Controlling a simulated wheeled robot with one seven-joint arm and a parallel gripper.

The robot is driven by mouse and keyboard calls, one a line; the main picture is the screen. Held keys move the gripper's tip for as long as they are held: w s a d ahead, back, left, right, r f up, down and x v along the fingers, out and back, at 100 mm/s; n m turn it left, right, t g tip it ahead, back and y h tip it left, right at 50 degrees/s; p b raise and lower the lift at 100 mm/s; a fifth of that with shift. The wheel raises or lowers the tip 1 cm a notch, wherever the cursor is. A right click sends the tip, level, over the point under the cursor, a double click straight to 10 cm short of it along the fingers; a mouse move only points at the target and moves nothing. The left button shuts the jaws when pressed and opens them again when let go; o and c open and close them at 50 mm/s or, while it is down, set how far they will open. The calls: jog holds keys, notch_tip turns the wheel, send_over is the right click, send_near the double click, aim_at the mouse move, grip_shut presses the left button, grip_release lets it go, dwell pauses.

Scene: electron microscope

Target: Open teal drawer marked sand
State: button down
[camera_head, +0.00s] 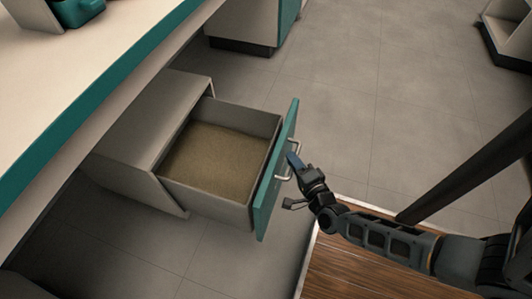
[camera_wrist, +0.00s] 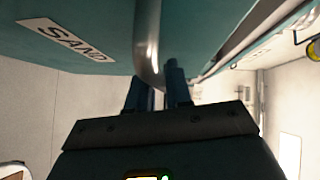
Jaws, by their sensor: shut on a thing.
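The teal drawer (camera_head: 275,175) stands pulled well out of its grey cabinet in the head view, with brown sand (camera_head: 214,160) inside it. Its metal handle (camera_head: 286,166) is on the teal front. My gripper (camera_head: 293,162) is at the handle and shut on it. In the wrist view, the handle (camera_wrist: 148,45) passes between the two fingers of my gripper (camera_wrist: 157,85). The label reading SAND (camera_wrist: 68,39) shows on the teal drawer front (camera_wrist: 105,22) at the upper left. The fingertips are partly hidden by the handle and drawer front.
A white counter (camera_head: 75,70) with a teal edge runs along the left, above the drawer's cabinet (camera_head: 150,125). Another teal-fronted cabinet (camera_head: 245,22) stands at the top. The tiled floor (camera_head: 390,110) is open to the right of the drawer.

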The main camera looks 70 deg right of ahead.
jog(key=s, duration=0.6)
jog(key=shift+s, duration=0.35)
jog(key=shift+d, duration=0.1)
jog(key=c, duration=1.2)
grip_release()
jog(key=shift+o, duration=0.2)
jog(key=v, duration=0.7)
jog(key=shift+s+a+p, duration=0.25)
jog(key=shift+s+p, duration=0.05)
jog(key=shift+p, duration=0.15)
